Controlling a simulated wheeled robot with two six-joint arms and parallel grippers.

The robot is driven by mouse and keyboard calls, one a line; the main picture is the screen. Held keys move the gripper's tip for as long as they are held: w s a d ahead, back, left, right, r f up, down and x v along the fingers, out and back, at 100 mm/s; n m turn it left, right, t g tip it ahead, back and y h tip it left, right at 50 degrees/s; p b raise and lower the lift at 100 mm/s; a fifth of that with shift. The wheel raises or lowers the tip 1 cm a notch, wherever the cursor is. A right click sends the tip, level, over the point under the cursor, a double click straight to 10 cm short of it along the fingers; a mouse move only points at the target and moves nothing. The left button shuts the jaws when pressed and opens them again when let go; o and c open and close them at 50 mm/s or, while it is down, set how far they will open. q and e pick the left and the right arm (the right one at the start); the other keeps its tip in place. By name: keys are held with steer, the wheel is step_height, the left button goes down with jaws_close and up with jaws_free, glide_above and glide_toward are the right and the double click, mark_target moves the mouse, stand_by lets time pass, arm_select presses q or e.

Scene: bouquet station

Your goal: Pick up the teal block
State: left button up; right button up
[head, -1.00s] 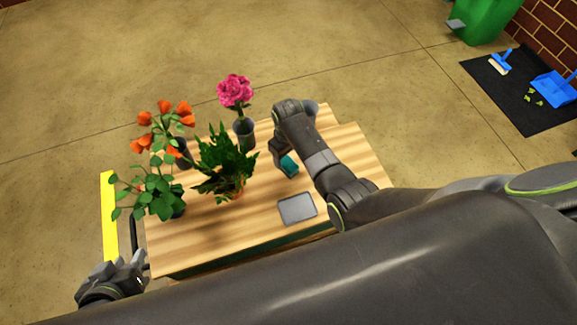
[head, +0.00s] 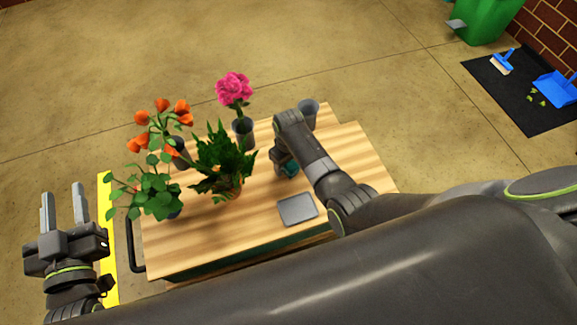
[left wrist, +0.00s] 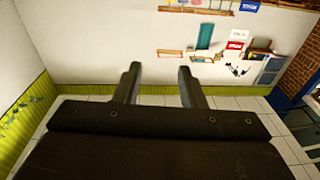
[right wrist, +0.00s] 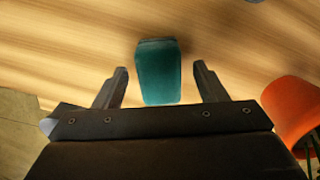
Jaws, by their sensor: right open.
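The teal block (right wrist: 159,72) stands on the wooden table top between and just ahead of the fingers of my right gripper (right wrist: 161,84) in the right wrist view. That gripper is open, with a gap on each side of the block. In the head view the teal block (head: 290,169) shows only partly, since my right gripper and arm cover much of it. My left gripper (head: 63,200) is open and empty, off the left side of the table. Its parted fingers (left wrist: 159,88) show nothing between them in the left wrist view.
A grey tray (head: 297,209) lies at the table's front. Orange flowers (head: 160,122), a leafy plant (head: 222,160) and a pink flower (head: 234,88) stand left of my right arm. A grey cup (head: 308,114) stands behind it. An orange pot (right wrist: 290,108) is close to my right gripper.

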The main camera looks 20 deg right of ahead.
arm_select(q)
steer(key=shift+s+d+r+t, duration=0.1)
steer(key=shift+r+t, duration=0.8)
steer(key=shift+r, duration=0.5)
arm_select(e)
steer(key=shift+f, duration=0.35)
steer(key=c, duration=1.1)
steer(key=shift+r, duration=0.1)
steer(key=shift+c, duration=0.2)
